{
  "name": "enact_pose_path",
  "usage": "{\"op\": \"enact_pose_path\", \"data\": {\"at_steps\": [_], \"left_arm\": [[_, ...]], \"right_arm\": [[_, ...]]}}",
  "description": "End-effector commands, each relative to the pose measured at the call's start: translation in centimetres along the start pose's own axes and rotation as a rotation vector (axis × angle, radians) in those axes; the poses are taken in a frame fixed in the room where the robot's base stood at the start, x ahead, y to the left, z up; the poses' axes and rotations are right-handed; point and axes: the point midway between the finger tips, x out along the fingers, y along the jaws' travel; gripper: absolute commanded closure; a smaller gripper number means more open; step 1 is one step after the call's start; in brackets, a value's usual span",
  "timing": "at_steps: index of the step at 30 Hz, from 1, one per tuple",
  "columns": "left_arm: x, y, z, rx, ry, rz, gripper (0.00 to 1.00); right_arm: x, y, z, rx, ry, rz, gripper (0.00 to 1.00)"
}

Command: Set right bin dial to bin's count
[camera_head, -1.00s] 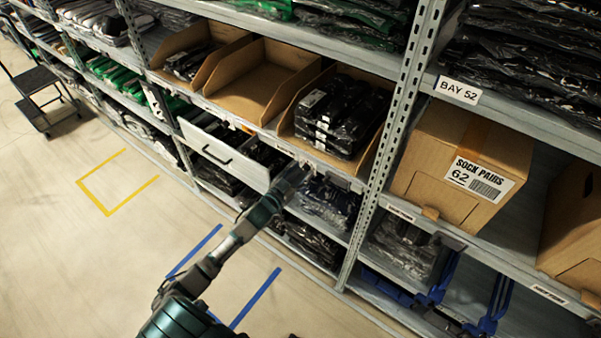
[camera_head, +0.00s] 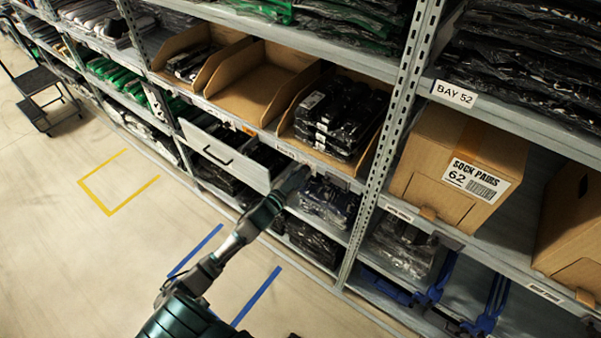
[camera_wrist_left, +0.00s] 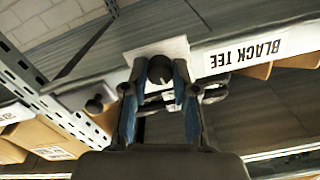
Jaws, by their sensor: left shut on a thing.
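The right bin (camera_head: 371,152) is an open cardboard bin on the middle shelf. It holds a stack of black bagged garments (camera_head: 340,118); their exact number is hard to tell. My left gripper (camera_head: 298,176) is at the shelf edge just below this bin. In the left wrist view its fingers (camera_wrist_left: 160,84) are shut around a dark round dial knob (camera_wrist_left: 159,69) on a pale plate (camera_wrist_left: 182,48). The dial's setting cannot be read. An upside-down BLACK TEE label (camera_wrist_left: 246,54) is beside it. My right gripper is not in view.
The middle bin (camera_head: 262,75) is empty; the left bin (camera_head: 180,42) holds some packs. A steel upright (camera_head: 394,130) and a SOCK PAIRS carton (camera_head: 425,186) are to the right. The floor in front is clear.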

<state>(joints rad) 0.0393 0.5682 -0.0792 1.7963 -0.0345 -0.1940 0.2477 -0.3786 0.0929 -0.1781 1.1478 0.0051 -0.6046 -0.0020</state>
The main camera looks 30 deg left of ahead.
Motion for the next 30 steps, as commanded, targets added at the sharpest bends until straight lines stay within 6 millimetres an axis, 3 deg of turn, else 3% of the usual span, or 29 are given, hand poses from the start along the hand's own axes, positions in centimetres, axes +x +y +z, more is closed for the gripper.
{"op": "enact_pose_path", "data": {"at_steps": [1, 15, 30], "left_arm": [[0.1, -0.2, -0.7, 0.038, 0.007, -0.001, 1.00], [0.1, -0.1, -0.6, 0.475, 0.009, -0.002, 1.00], [0.1, 0.2, -0.4, 0.772, 0.010, -0.001, 1.00]], "right_arm": [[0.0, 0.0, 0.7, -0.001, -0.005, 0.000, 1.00], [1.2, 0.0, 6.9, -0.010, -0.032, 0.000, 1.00], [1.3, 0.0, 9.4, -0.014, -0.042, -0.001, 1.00]]}}
